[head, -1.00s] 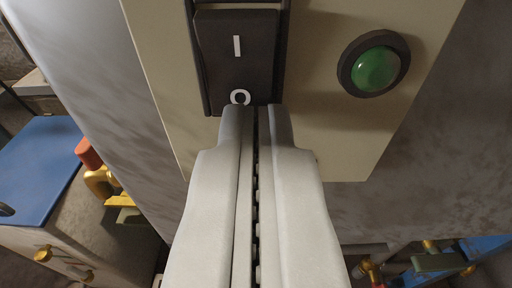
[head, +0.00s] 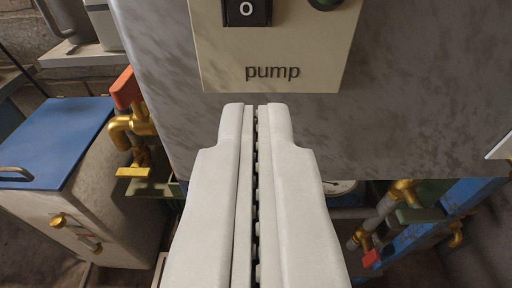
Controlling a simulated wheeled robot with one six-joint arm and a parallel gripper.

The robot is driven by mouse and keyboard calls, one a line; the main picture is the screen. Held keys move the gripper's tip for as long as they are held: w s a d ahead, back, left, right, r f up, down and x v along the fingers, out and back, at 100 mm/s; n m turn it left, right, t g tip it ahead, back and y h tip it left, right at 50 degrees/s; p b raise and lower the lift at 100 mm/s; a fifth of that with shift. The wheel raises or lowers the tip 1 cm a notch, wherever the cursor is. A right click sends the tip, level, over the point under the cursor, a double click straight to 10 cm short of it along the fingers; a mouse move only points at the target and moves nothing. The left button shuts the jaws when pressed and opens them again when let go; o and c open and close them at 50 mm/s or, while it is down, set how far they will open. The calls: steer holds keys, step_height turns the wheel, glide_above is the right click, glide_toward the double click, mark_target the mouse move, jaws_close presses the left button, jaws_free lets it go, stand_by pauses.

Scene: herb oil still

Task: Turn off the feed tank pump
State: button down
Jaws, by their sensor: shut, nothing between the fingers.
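The black rocker switch (head: 247,12) is at the top of the view, cut off by the frame edge. Only its lower part with the white "O" shows. It sits on a cream panel (head: 222,60) labelled "pump". The bottom of a round green lamp (head: 325,3) shows at the top edge, right of the switch. My gripper (head: 257,106) is shut and empty. Its fingertips appear just below the panel's lower edge in the picture, apart from the switch. The upper half of the switch is out of view.
The panel is on a grey metal housing (head: 410,90). At left are a brass valve with a red handle (head: 125,88) and a white box with a blue lid (head: 55,140). Lower right are brass fittings (head: 403,195), pipes and a blue frame (head: 400,240).

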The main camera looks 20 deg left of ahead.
steer(key=v, duration=0.6)
steer(key=shift+f, duration=0.7)
